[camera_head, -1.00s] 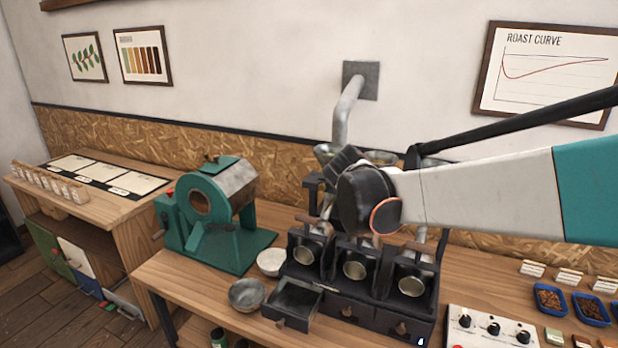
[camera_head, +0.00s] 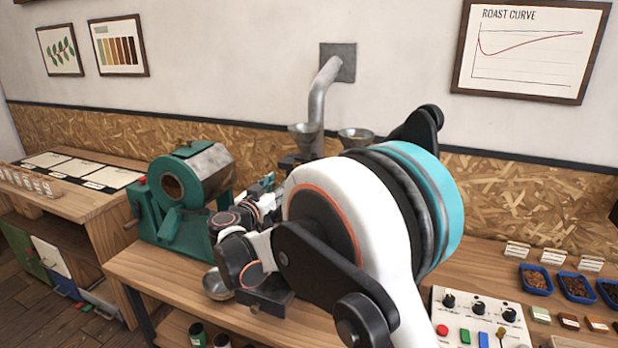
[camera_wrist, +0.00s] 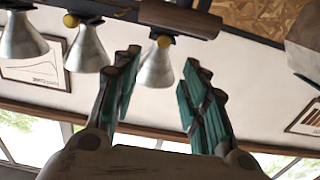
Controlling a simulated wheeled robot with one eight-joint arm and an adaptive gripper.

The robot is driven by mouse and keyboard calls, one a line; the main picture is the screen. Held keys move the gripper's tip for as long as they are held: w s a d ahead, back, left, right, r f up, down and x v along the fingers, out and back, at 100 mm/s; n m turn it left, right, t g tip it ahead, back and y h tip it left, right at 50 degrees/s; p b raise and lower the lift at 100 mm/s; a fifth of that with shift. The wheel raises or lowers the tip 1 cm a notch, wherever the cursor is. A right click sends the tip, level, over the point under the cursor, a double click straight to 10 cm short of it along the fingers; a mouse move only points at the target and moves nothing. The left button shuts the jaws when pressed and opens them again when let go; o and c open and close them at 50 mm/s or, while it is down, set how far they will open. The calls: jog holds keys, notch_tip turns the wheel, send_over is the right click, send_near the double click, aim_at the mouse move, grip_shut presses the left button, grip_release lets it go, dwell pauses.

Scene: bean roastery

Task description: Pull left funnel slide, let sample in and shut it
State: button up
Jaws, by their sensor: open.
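The left funnel (camera_head: 303,130) is a grey metal cone on the sample roaster, under the wall duct. A second funnel (camera_head: 356,136) stands to its right; my arm hides the rest. The wrist view is upside down, with several cones and small yellow knobs at their narrow ends. The nearest cone, the left funnel (camera_wrist: 154,72), shows between my fingers with its yellow knob (camera_wrist: 164,41). My gripper (camera_wrist: 160,62) is open and empty, its teal-lined fingers on either side of that cone in the picture; contact cannot be told. In the head view it shows left of the roaster (camera_head: 266,186).
A green drum machine (camera_head: 185,190) stands close to the left of my gripper. A metal bowl (camera_head: 217,284) and a dark drawer (camera_head: 268,298) are below my wrist. A control panel (camera_head: 478,318) and blue bean trays (camera_head: 535,279) lie at the right.

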jog(key=b+x, duration=0.2)
jog(key=x, duration=1.1)
jog(key=shift+w+a, duration=0.35)
jog(key=shift+w, duration=0.05)
grip_shut()
